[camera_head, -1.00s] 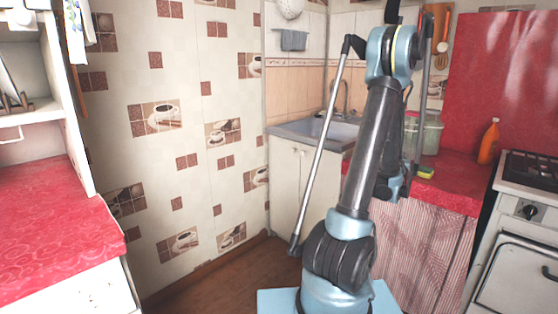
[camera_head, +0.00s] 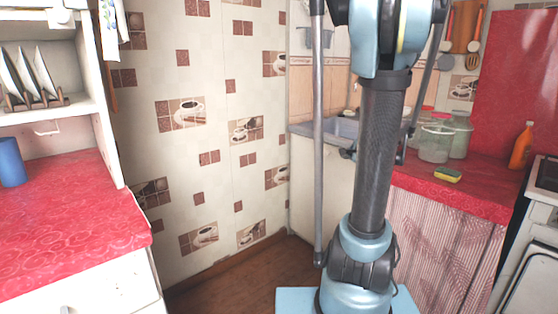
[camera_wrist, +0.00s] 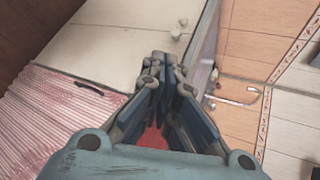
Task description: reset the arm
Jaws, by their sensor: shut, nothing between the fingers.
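My gripper (camera_wrist: 160,66) shows in the wrist view with its fingers drawn together and nothing between them. Beyond it are the white cabinet front and the sink edge. In the head view my arm stands upright in the middle, its upper part cut off by the top of the picture. My gripper cannot be made out clearly there.
A red counter (camera_head: 60,230) with a blue cup (camera_head: 11,162) is at left, below a plate rack (camera_head: 35,100). Behind my arm are a sink (camera_head: 340,129), clear containers (camera_head: 436,142), a sponge (camera_head: 447,174) and an orange bottle (camera_head: 521,146). A stove (camera_head: 535,230) stands at right.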

